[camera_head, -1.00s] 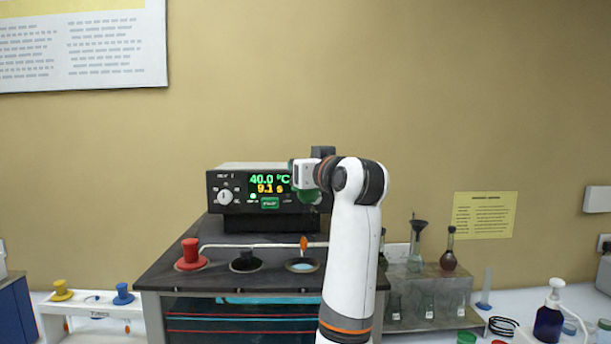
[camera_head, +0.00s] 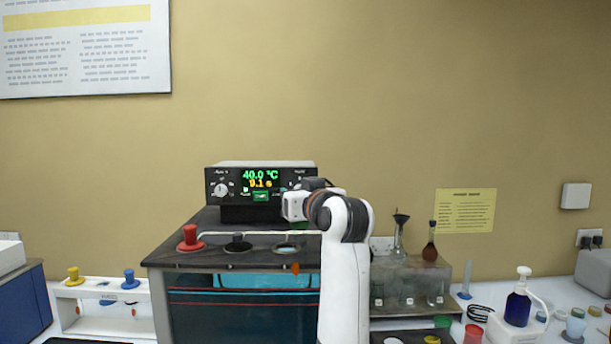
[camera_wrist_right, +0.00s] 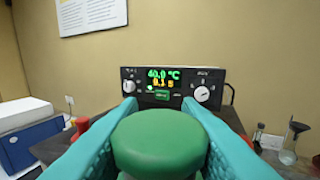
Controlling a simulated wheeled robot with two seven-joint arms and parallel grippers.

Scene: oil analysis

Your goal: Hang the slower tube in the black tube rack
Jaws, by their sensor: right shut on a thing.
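My right gripper (camera_wrist_right: 160,118) is shut on a green cap (camera_wrist_right: 160,143), with a teal finger on each side of it. In the head view my right gripper (camera_head: 293,207) is in front of the bath's right part, and my own wrist hides most of the held tube. A small orange piece (camera_head: 295,268) shows below the gripper at the bath's front edge; it appears to belong to the held tube. A white rack (camera_head: 75,291) at the left carries a yellow-capped tube (camera_head: 73,276) and a blue-capped tube (camera_head: 130,279). I cannot make out a black rack. My left gripper is out of view.
The dark-topped bath (camera_head: 185,258) has a red cap (camera_head: 190,238), a black cap (camera_head: 238,243) and an open hole (camera_head: 287,247). Glassware and a blue bottle (camera_head: 518,307) stand at the right.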

